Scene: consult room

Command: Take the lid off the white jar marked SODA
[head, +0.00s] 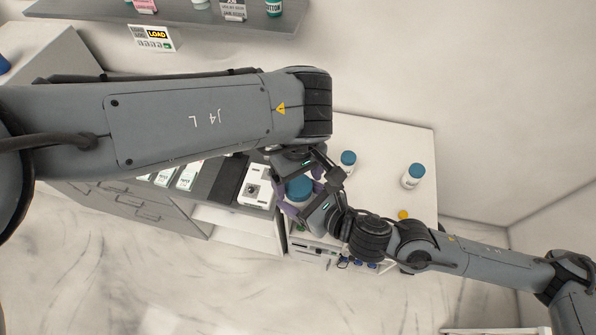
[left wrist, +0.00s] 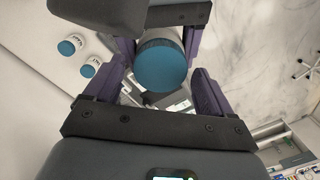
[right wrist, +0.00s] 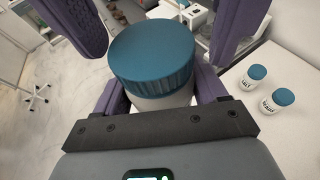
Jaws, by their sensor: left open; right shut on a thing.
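A white jar with a ribbed blue lid (head: 299,187) is between my two grippers at the counter's front side. Its white body (right wrist: 165,103) shows under the lid in the right wrist view; no label on it shows, so I cannot read SODA. My right gripper (head: 306,201) is shut on the jar's body, one purple finger on each side. My left gripper (head: 299,176) is open, its fingers apart on either side of the blue lid (left wrist: 161,66). I cannot tell whether they touch it. The lid sits on the jar.
Two more white jars with blue lids stand on the white counter, one nearer (head: 348,160) and one farther right (head: 412,178). A small yellow thing (head: 403,214) lies near the counter's front. Boxes (head: 258,185) stand left of the held jar. A wall shelf (head: 180,22) is above.

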